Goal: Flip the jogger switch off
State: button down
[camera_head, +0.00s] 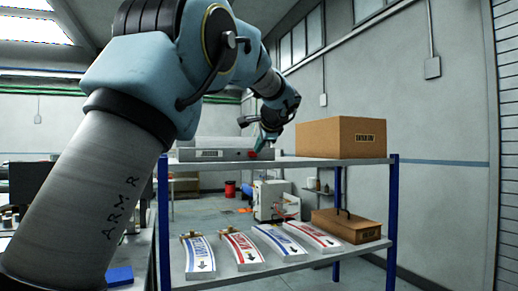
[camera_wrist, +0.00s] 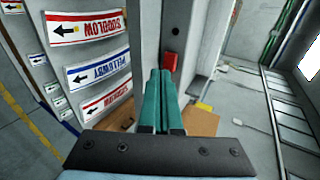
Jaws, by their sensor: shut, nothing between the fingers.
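The jogger appears to be the low grey machine (camera_head: 212,153) with a small dark label plate, on the upper shelf at left. A red switch (camera_head: 263,145) shows at its right end. In the wrist view the red switch (camera_wrist: 172,64) sits on a grey face, just beyond and slightly right of my fingertips. My gripper (camera_wrist: 160,72) has its two teal fingers shut together with nothing between them. In the head view my gripper (camera_head: 265,140) is at the red switch, partly hiding it. I cannot tell whether the fingers touch it or which way it is set.
A cardboard box (camera_head: 341,137) stands right of the jogger on the upper shelf. Several curved label stacks (camera_head: 238,248) and a brown case with a handle (camera_head: 346,226) lie on the shelf below. Blue posts (camera_head: 391,222) bound the rack. The upper shelf between jogger and cardboard box is narrow.

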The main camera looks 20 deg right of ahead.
jog(key=b+v, duration=0.2)
jog(key=v, duration=0.7)
jog(key=shift+a, duration=0.1)
jog(key=w+a+f+n+g+y, duration=0.25)
jog(key=a+f+n+g, duration=0.45)
jog(key=a+f, duration=1.75)
jog(key=s+a+f+n+g+h, duration=0.1)
jog(key=s+a+f+n+g, duration=0.2)
jog(key=s+a+f+n, duration=0.8)
jog(key=s+a+f, duration=0.4)
jog(key=s+f, duration=0.2)
jog(key=f, duration=0.2)
jog(key=shift+a+f, duration=0.2)
